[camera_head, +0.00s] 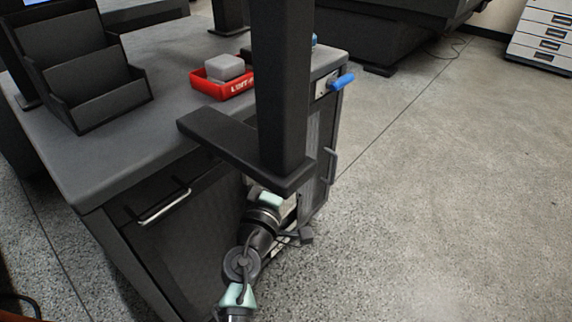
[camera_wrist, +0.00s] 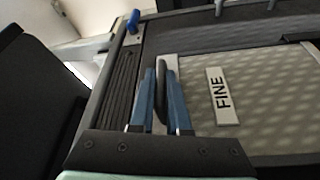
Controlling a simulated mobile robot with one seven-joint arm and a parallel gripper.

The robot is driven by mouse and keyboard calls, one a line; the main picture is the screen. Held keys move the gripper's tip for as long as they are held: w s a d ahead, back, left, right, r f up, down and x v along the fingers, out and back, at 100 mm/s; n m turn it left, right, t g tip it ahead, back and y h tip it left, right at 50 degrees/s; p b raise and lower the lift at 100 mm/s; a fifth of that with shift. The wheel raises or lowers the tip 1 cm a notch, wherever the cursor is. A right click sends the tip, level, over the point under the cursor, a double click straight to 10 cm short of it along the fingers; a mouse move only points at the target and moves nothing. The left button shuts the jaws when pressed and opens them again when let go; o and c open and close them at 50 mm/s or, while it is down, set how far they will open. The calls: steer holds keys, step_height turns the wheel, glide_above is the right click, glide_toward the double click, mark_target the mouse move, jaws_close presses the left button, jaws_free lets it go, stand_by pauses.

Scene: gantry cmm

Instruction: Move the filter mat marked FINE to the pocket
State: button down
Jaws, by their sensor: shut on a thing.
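The filter mat (camera_wrist: 265,85) is a pale mesh panel with a white label reading FINE, at the right of the wrist view. My gripper (camera_wrist: 161,72) has blue fingers closed on a dark upright tab between them, at the mat's left edge. The tab looks like part of the mat, though the join is partly hidden by the fingers. In the head view my arm reaches down by the cabinet's side, and my gripper and the mat are not clearly visible. I cannot tell which thing is the pocket.
A grey-topped cabinet (camera_head: 150,125) has a drawer handle in front and a blue knob (camera_head: 342,81) at its side; the knob also shows in the wrist view (camera_wrist: 133,21). On top are a black tiered holder (camera_head: 95,85) and a red tray (camera_head: 207,85). Floor at right is clear.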

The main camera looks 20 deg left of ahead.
steer(key=shift+f, duration=0.1)
stand_by(0.3)
steer(key=shift+f+b, duration=0.8)
steer(key=shift+b, duration=0.35)
steer(key=shift+f, duration=0.1)
steer(key=shift+f+b, duration=1.25)
steer(key=shift+b, duration=0.3)
steer(key=shift+f, duration=0.15)
step_height(320, 180, down, 2)
steer(key=b, duration=0.3)
steer(key=shift+f, duration=0.2)
steer(key=c, duration=0.8)
jaws_free()
